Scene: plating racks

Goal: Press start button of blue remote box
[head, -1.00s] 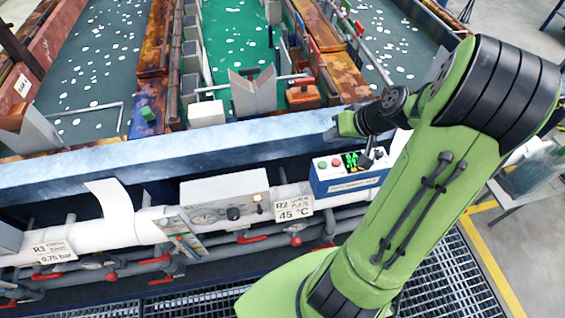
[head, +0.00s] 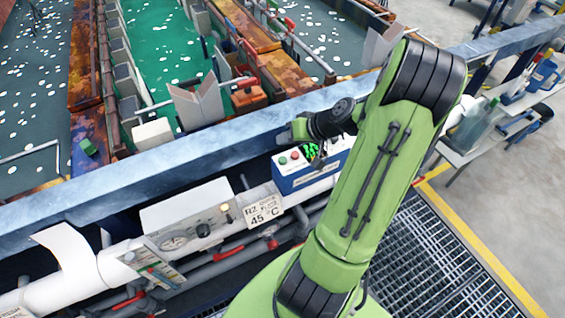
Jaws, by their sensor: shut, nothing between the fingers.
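The blue remote box (head: 293,182), with a white top, sits on the ledge below the tank rim, left of my arm. My gripper (head: 317,164) is a small dark shape pointing down over the right part of the box, right of both buttons. It is shut and empty. My wrist hides part of it and of the box top. I cannot tell whether the fingertips touch the box.
A white gauge panel (head: 187,222) and a 45 °C sign (head: 264,204) stand left of the box, along white pipes. The blue tank rim (head: 170,163) runs behind. A side table (head: 478,157) stands at the right. Grating and clear floor lie at front right.

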